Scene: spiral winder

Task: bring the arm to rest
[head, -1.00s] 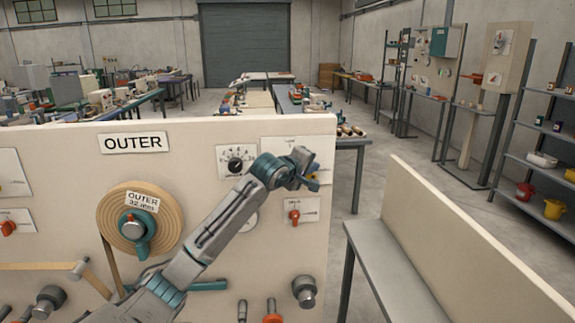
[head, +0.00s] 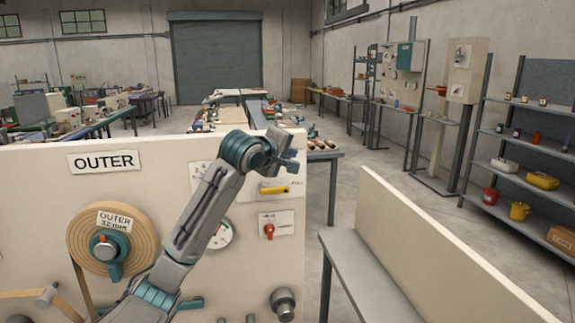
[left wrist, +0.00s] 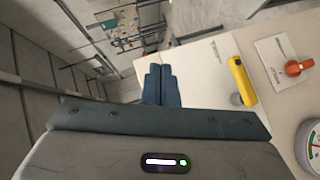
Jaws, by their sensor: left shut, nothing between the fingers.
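My left arm rises in front of the cream winder panel (head: 40,170) in the head view. My left gripper (head: 294,160) is at the panel's upper right, above a yellow handle (head: 274,189). In the left wrist view its two blue fingers (left wrist: 162,85) lie together, shut with nothing between them. The yellow handle also shows in the left wrist view (left wrist: 241,80), to the right of the fingers and apart from them. My right gripper is not in view.
The panel carries an OUTER tape roll (head: 81,240), a red-orange knob (head: 269,230), a gauge (head: 220,234) and a black knob (head: 284,304). A grey bench (head: 350,272) with a cream backboard stands at right. Shelves (head: 525,165) stand farther right. Floor shows between them.

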